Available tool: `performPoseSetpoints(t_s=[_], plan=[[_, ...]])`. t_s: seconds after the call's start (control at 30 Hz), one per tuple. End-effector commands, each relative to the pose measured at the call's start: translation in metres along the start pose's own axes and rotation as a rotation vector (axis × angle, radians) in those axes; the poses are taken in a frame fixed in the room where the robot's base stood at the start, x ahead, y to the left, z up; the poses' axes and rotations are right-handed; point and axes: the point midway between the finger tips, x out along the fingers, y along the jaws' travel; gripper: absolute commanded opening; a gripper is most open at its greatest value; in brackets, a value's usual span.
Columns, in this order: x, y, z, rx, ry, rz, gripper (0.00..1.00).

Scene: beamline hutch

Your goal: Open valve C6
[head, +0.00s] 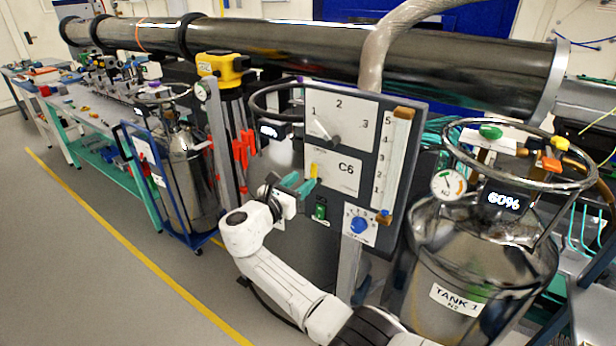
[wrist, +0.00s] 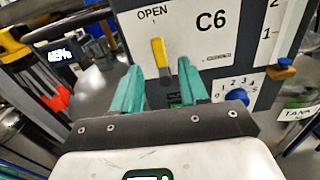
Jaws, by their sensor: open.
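The C6 plate (head: 335,173) is a white label on a dark panel (head: 390,143). A yellow lever (head: 313,171) stands near upright at the plate's left side. In the wrist view the lever (wrist: 159,54) hangs below and right of the word OPEN on the C6 plate (wrist: 205,45), close to vertical. My gripper (head: 302,184) has green fingers and is in front of the panel, just below the lever. In the wrist view my gripper (wrist: 158,66) is open, with the lever's lower end between its fingertips. I cannot tell whether the fingers touch it.
TANK 1 (head: 450,270) stands close on the right. A tank on a blue cart (head: 188,185) stands left. Floor at left is clear.

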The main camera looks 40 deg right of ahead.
Motion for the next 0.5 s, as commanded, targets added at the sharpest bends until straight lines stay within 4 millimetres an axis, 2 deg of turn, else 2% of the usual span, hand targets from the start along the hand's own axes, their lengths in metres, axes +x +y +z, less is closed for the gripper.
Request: performPoseSetpoints(t_s=[0.03, 0.2, 0.33, 0.5], plan=[[-0.011, 0.001, -0.002, 0.002, 0.000, 0.003, 0.44], [-0.037, 0.001, -0.001, 0.001, 0.000, 0.002, 0.44], [-0.048, 0.000, -0.001, -0.001, 0.000, 0.001, 0.44], [-0.052, 0.000, 0.000, 0.000, -0.001, 0.000, 0.44]])
